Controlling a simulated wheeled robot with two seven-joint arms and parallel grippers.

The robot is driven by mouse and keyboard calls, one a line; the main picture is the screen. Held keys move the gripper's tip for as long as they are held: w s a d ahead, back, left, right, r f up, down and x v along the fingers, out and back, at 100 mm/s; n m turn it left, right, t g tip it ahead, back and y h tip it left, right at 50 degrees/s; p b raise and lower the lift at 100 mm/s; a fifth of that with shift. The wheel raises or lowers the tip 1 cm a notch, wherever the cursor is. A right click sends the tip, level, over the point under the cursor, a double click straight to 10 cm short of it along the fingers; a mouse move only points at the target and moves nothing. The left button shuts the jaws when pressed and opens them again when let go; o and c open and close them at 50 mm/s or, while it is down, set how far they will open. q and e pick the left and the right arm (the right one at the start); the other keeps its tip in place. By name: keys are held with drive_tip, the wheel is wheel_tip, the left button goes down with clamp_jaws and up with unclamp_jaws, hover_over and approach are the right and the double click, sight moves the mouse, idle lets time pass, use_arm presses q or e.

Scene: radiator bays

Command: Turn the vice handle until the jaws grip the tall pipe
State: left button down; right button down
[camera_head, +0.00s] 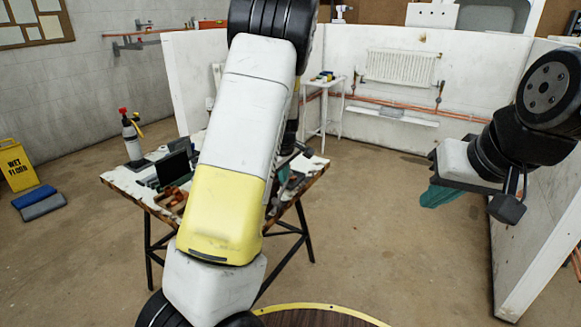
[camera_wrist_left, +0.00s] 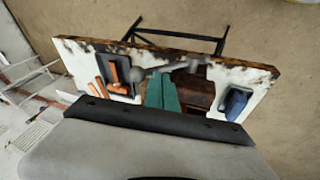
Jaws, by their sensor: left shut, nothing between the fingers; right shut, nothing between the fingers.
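My left arm crosses the middle of the head view and hides much of the workbench (camera_head: 125,184). My left gripper (camera_wrist_left: 163,92) is shut and empty, its green fingers over the bench in the left wrist view. Just beyond its fingertips lies a grey bar with rounded ends (camera_wrist_left: 180,67), which looks like the vice handle. I cannot tell whether the fingers touch it. A dark reddish-brown body beside the fingers (camera_wrist_left: 198,92) may be the vice. The jaws and the tall pipe cannot be made out. My right gripper (camera_head: 440,196) is shut and empty, away from the bench at the right.
A dark tray with orange copper-coloured pieces (camera_wrist_left: 113,73) and a blue item (camera_wrist_left: 236,101) lie on the bench. A red-topped bottle (camera_head: 131,138) stands at its left end. White partitions (camera_head: 545,240) stand behind and right. A yellow wet-floor sign (camera_head: 15,165) is far left.

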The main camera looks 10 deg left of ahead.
use_arm(q)
drive_tip(key=shift+w, duration=0.1)
drive_tip(key=shift+w+d+f, duration=0.2)
drive_tip(key=shift+w, duration=0.2)
drive_tip(key=shift+w+d+f, duration=0.15)
drive_tip(key=shift+w+f, duration=0.05)
drive_tip(key=shift+w, duration=0.15)
drive_tip(key=shift+s+a+r, duration=0.1)
drive_tip(key=shift+a+r, duration=0.05)
drive_tip(key=shift+r, duration=0.05)
drive_tip(key=r, duration=0.1)
drive_tip(key=s+r, duration=0.1)
drive_tip(key=s+a+r, duration=0.1)
drive_tip(key=r, duration=0.1)
drive_tip(key=w+v, duration=0.1)
drive_tip(key=v, duration=0.7)
drive_tip(key=s+d+r+m+h, duration=0.1)
drive_tip(key=s+d+r+m, duration=0.1)
drive_tip(key=s, duration=0.9)
drive_tip(key=s+d+r+m+t+h, duration=0.1)
drive_tip(key=s+r+m, duration=0.3)
drive_tip(key=s, duration=0.6)
drive_tip(key=s+d+r+m+t+h, duration=0.1)
drive_tip(key=s+d+r+m, duration=0.2)
drive_tip(key=s+m, duration=0.3)
drive_tip(key=s, duration=0.5)
drive_tip(key=shift+s+d+r+m, duration=0.15)
drive_tip(key=shift+s+d+m, duration=0.05)
drive_tip(key=shift+s+m, duration=0.15)
